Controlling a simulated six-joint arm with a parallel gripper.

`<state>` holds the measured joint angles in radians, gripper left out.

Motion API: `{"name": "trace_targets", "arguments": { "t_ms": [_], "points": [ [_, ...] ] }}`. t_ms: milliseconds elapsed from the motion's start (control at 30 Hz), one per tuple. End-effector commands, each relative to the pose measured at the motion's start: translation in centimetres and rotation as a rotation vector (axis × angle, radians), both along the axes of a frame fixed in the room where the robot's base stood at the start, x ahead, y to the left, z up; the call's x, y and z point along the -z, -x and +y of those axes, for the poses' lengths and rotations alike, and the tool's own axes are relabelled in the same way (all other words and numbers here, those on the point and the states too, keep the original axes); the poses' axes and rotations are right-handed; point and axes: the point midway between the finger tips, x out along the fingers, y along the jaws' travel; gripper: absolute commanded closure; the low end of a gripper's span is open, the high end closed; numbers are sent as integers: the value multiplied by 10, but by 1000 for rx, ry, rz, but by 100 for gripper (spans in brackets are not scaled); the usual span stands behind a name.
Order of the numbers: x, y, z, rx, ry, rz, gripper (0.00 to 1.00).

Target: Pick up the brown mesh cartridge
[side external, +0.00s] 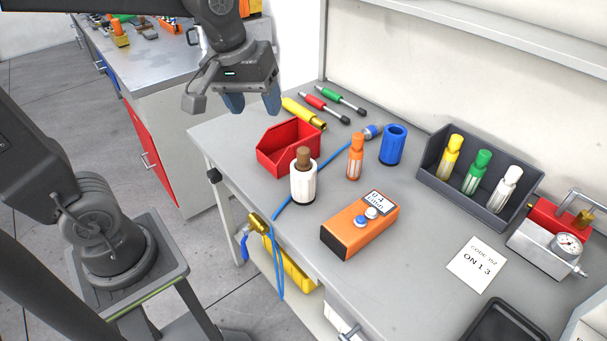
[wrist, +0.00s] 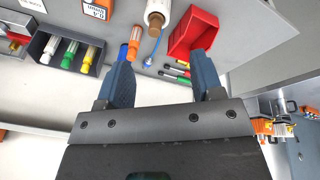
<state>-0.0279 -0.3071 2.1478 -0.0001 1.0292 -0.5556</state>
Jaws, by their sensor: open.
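A brown cylinder (side external: 303,155), which looks like the mesh cartridge, stands upright in the top of a white cylindrical holder (side external: 303,185) near the front edge of the bench. Its lower part is hidden inside the holder. In the wrist view the brown piece (wrist: 155,21) shows at the top, beyond the fingertips, with the white holder (wrist: 158,6) beside it. My gripper (side external: 252,101) is open and empty, with blue fingers. It is above the bench's far-left end, up and to the left of the cartridge. The fingers also show in the wrist view (wrist: 161,58).
A red bin (side external: 290,150) stands just behind the white holder. An orange cartridge (side external: 355,158), a blue cup (side external: 393,146) and an orange timer (side external: 358,228) are nearby. A grey tray (side external: 446,178) holds yellow, green and white cartridges. Screwdriver-like tools (side external: 330,104) lie behind.

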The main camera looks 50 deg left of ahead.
Motion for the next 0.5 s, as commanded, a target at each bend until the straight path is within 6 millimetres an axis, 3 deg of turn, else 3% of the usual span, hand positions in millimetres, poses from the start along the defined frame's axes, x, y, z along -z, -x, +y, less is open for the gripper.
{"name": "trace_targets", "arguments": {
  "t_ms": [33, 233, 400, 500],
  "points": [
    [4, -19, 2, -90, 22, 43, 39],
    [25, -78, 11, -444, 84, 170, 39],
    [43, -109, 16, -644, 102, 236, 39],
    [50, -117, 17, -703, 105, 253, 39]
  ]
}}
